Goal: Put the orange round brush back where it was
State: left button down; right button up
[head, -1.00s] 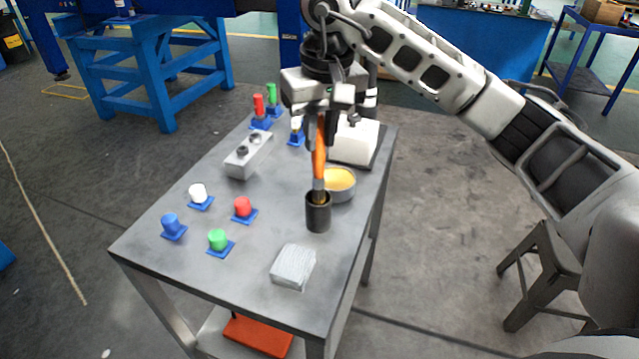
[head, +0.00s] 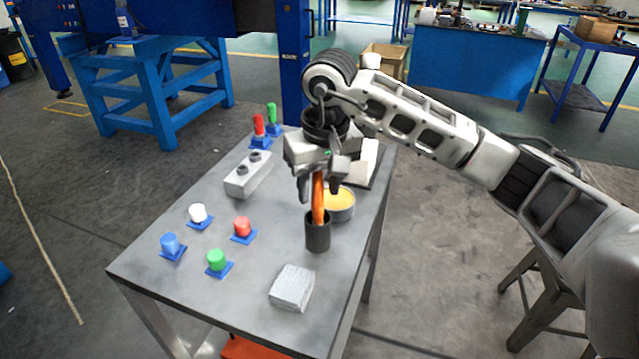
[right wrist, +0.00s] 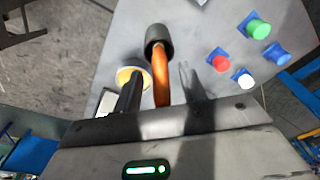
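The orange round brush (head: 318,199) stands in a dark cylindrical cup (head: 317,236) on the grey table, handle up, its bristle end hidden inside. In the right wrist view the orange handle (right wrist: 161,85) runs from the cup (right wrist: 158,36) back between my fingers. My right gripper (head: 319,194) is open above the cup. Its fingers (right wrist: 160,74) are on either side of the handle, with a visible gap to each side. The upper end of the handle is hidden by the gripper. My left gripper is not in view.
A round tin with yellow contents (head: 342,203) stands right beside the cup. A grey block (head: 292,288) lies in front.

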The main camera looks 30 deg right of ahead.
jog(key=shift+r, duration=0.1)
jog(key=shift+r, duration=0.25)
notch_tip(320, 180, up, 12)
jog(key=s, duration=0.1)
jog(key=shift+s+f+p, duration=0.2)
jog(key=shift+s+p, duration=0.05)
jog(key=shift+p, duration=0.15)
